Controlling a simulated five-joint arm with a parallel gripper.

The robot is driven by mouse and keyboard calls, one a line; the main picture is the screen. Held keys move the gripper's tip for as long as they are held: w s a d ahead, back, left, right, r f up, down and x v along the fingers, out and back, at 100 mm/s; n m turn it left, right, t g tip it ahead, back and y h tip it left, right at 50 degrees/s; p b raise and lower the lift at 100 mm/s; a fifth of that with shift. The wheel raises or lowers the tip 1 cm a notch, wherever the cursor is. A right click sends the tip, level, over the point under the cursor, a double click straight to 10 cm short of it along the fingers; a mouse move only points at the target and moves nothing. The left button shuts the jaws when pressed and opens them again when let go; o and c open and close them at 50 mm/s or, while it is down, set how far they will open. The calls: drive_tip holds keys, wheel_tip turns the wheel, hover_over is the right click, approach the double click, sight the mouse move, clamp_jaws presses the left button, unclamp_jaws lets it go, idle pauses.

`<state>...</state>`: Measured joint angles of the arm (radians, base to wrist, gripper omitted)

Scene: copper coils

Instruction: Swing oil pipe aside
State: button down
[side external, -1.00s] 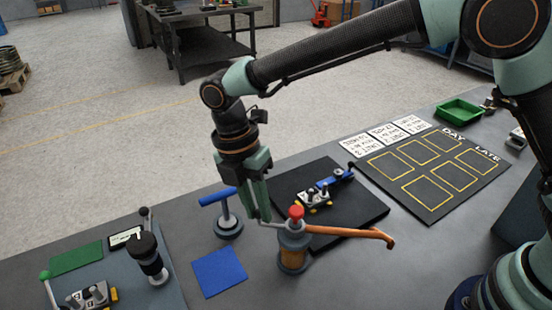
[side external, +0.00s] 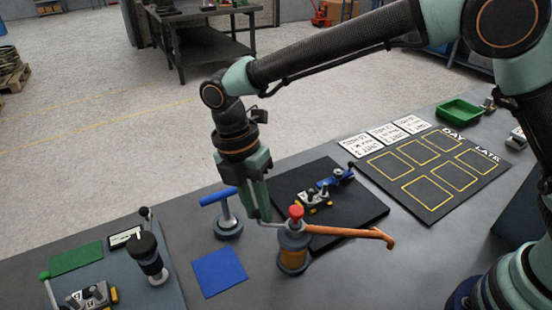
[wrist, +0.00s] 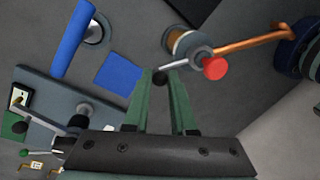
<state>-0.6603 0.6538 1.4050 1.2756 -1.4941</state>
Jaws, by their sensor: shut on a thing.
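The copper-orange oil pipe (side external: 345,231) reaches out to the right from the top of a round post (side external: 293,260) with a red knob (side external: 296,211), its tip bent down. A thin metal lever (side external: 272,225) sticks out to the left from the same post head. In the wrist view the pipe (wrist: 255,45) lies at upper right, and the lever ends in a black ball (wrist: 160,77) between my fingertips. My gripper (side external: 263,216) is shut on the ball end of the lever, left of the post. The fingers partly hide the ball in the side view.
A blue T-handle (side external: 218,197) stands close left of my gripper, with a blue square (side external: 219,272) on the table in front. A black board (side external: 375,209) with a small valve block (side external: 315,197) lies behind the pipe. A yellow-marked mat (side external: 432,205) is farther right.

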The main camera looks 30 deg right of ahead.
drive_tip(key=shift+r, duration=0.1)
drive_tip(key=w+d+m, duration=0.1)
drive_tip(key=m, duration=0.1)
drive_tip(key=d+m, duration=0.1)
drive_tip(key=m, duration=0.1)
drive_tip(key=shift+w, duration=0.4)
drive_tip(key=shift+d, duration=0.1)
drive_tip(key=c, duration=0.7)
unclamp_jaws()
drive_tip(key=shift+c, duration=0.2)
wheel_tip(320, 180, up, 12)
drive_tip(key=w+a, duration=0.1)
drive_tip(key=shift+w, duration=0.35)
drive_tip(key=shift+a, duration=0.1)
drive_tip(key=shift+m, duration=0.3)
